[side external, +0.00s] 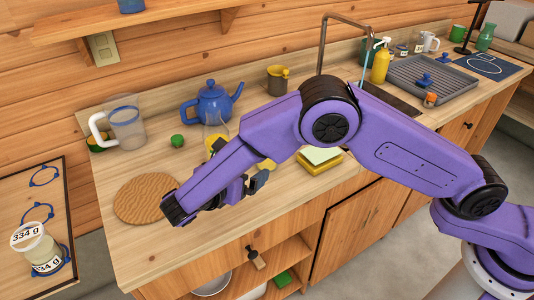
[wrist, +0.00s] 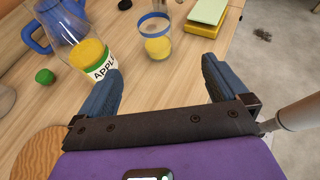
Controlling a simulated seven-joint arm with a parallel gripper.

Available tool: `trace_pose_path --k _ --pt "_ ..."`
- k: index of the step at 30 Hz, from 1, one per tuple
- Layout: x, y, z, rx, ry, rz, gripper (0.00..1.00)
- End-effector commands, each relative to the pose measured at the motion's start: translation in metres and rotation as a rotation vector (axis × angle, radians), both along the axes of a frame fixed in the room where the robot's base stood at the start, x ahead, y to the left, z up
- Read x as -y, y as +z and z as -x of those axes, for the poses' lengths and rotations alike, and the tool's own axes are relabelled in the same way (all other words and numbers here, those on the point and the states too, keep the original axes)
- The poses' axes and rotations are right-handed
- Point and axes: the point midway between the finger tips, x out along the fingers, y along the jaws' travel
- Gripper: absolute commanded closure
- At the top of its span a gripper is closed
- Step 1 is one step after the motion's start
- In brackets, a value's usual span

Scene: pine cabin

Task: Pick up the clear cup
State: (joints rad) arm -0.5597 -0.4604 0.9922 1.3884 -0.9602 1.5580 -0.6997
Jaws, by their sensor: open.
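The clear cup (wrist: 155,32) stands upright on the counter in the wrist view, with a blue band near its rim and yellow in its lower part. In the side external view it is mostly or wholly hidden behind my arm. My gripper (wrist: 162,86) is open and empty, its two blue fingers spread apart. The cup is ahead of the gap between them, beyond the fingertips and apart from them. In the side external view my gripper (side external: 255,183) is low over the counter, partly covered by my arm.
A juice bottle (wrist: 90,55) stands close left of the cup, near the left finger. A blue teapot (side external: 208,104), green ball-like item (side external: 177,141), clear pitcher (side external: 127,130) and round wooden board (side external: 143,200) are around. A yellow-green block stack (side external: 319,161) lies right of my gripper.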

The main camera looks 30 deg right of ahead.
Motion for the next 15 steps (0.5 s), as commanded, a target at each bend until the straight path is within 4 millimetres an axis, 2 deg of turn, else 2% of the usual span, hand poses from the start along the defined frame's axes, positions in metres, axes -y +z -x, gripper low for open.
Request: trace_pose_path --k 5,15 --pt "0.000 -0.006 -0.005 0.001 0.010 0.032 0.00" --pt "0.047 -0.029 -0.034 0.000 0.008 0.031 0.00"
